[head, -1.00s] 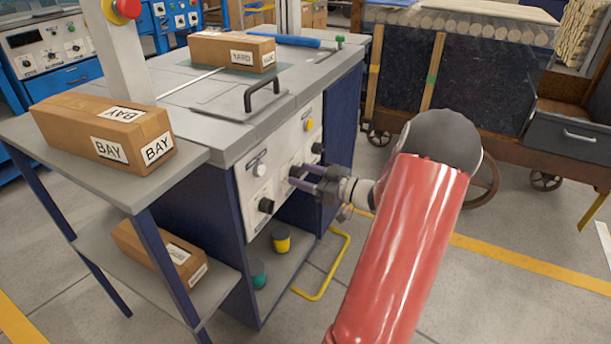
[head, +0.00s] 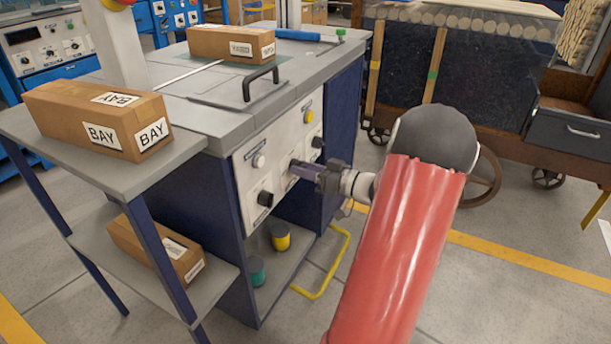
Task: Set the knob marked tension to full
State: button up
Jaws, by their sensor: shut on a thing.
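The white control panel (head: 248,188) is on the side of the grey-topped bench. It carries a black knob (head: 265,199) at lower left, a white knob (head: 258,160) at upper left, a yellow knob (head: 308,117) at upper right and a black knob (head: 318,142) at right. My gripper (head: 297,168) reaches the panel from the right and is shut on a knob in the middle of the panel. The gripper mostly hides this knob and its dial. The panel lettering is too small to read, so I cannot tell which knob is marked tension.
A carton marked BAY (head: 95,120) stands on the side shelf at left, another carton (head: 160,250) below. A yellow floor rail (head: 330,270) stands beneath my gripper. A wheeled wooden cart (head: 480,110) is at right. The floor between has free room.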

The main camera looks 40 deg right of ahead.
jog(key=shift+m+p, duration=3.15)
jog(key=shift+m, duration=13.25)
jog(key=o, duration=1)
